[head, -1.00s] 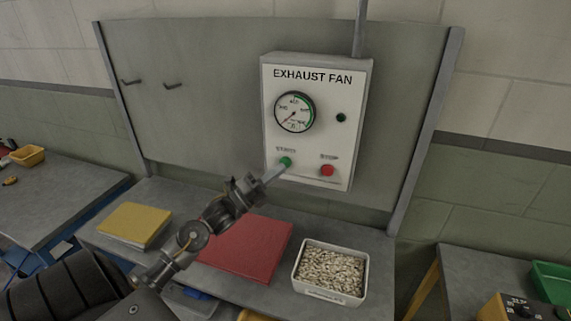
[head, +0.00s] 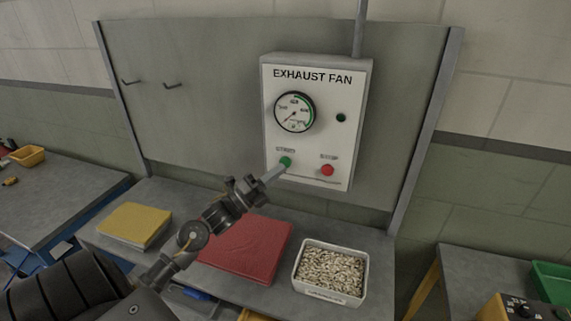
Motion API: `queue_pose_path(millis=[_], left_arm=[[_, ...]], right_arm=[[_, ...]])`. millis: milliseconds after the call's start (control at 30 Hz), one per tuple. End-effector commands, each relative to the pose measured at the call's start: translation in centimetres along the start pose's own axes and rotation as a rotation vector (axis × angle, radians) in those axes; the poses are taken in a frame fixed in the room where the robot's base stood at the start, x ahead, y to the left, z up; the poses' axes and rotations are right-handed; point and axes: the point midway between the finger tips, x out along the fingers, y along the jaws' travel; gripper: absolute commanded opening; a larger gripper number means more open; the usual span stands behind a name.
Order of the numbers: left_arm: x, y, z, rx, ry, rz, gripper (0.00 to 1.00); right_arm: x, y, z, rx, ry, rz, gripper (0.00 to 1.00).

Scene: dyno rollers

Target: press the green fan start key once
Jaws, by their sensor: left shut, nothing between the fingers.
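The exhaust fan panel (head: 315,95) is a white box on the grey backboard, with a round gauge (head: 294,112) and a dark green lamp (head: 341,118) that looks unlit. The green start key (head: 286,161) is at its lower left, and the red stop key (head: 327,170) is to the right. My left gripper (head: 280,169) is shut and empty. Its fingertips are at the lower left edge of the green key; I cannot tell whether they touch it. The gauge needle points to the lower left. My right gripper is not in view.
On the bench below lie a yellow book (head: 134,225), a red folder or mat (head: 246,250) and a white tub of pale pellets (head: 331,270). Two hooks (head: 172,86) are on the backboard at left. Side benches stand left and right.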

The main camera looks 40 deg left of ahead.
Motion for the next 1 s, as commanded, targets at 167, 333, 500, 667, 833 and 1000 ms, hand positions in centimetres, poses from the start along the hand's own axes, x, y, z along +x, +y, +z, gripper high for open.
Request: queue_pose_path(millis=[167,333,500,667,833,1000], left_arm=[[0.10,0.15,0.09,0.001,0.000,0.000,0.00],[0.46,0.44,0.39,0.001,-0.001,0.000,0.00],[0.57,0.40,0.45,0.000,-0.001,0.000,0.00],[0.56,0.39,0.44,0.000,0.000,0.000,0.00],[0.61,0.45,0.46,0.000,0.000,0.000,0.00],[0.74,0.57,0.55,0.000,0.000,0.000,0.00]], right_arm=[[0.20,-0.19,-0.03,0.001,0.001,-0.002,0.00],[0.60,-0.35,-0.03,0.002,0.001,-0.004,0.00],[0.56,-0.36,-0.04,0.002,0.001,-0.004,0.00],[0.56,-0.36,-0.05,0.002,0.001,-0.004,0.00],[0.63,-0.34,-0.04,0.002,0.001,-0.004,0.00],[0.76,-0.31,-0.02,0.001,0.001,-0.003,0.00]])
